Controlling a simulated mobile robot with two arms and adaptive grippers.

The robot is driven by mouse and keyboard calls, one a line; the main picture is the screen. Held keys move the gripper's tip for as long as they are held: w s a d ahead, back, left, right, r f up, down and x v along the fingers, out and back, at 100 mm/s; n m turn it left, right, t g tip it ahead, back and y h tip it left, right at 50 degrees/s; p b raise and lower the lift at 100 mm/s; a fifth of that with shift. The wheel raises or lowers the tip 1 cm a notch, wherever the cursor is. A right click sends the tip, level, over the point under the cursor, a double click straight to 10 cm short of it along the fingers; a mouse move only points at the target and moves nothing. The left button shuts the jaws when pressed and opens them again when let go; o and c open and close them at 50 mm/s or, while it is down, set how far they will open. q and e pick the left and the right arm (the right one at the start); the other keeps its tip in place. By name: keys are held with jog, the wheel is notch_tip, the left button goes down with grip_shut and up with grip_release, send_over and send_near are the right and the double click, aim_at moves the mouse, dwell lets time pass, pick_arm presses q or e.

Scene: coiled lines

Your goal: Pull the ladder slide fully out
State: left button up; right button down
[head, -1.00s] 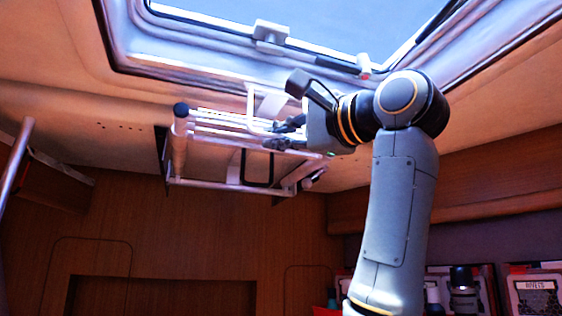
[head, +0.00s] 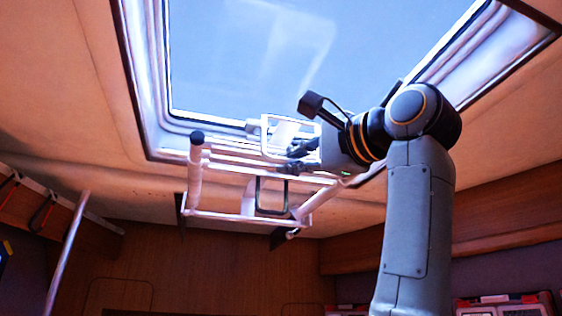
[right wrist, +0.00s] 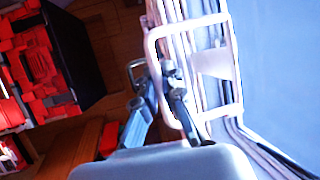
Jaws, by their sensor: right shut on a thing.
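The ladder slide (head: 195,176) is a pale metal frame of rails and bars hanging under the roof hatch in the head view, with a dark cap on its left post. My right gripper (head: 292,160) reaches it from the right, its dark fingers shut at the upper rails near the middle. In the right wrist view the fingers (right wrist: 171,80) lie at a white rounded loop of the frame (right wrist: 238,80). The exact bar between the fingers is hard to make out. My left gripper is not in view.
The open-looking skylight hatch (head: 143,62) with its pale rim is just above and behind the ladder. A slanted metal pole (head: 68,250) stands at the left. Wooden wall panels (head: 200,270) lie beyond. Red and black cases (right wrist: 38,62) show in the right wrist view.

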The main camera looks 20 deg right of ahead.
jog(key=shift+s, duration=0.1)
jog(key=c, duration=1.4)
grip_release()
jog(key=shift+s+r, duration=0.1)
jog(key=shift+c, duration=0.2)
jog(key=v, duration=1.2)
jog(key=shift+s, duration=0.35)
jog(key=shift+a+r, duration=0.1)
jog(key=shift+a, duration=0.05)
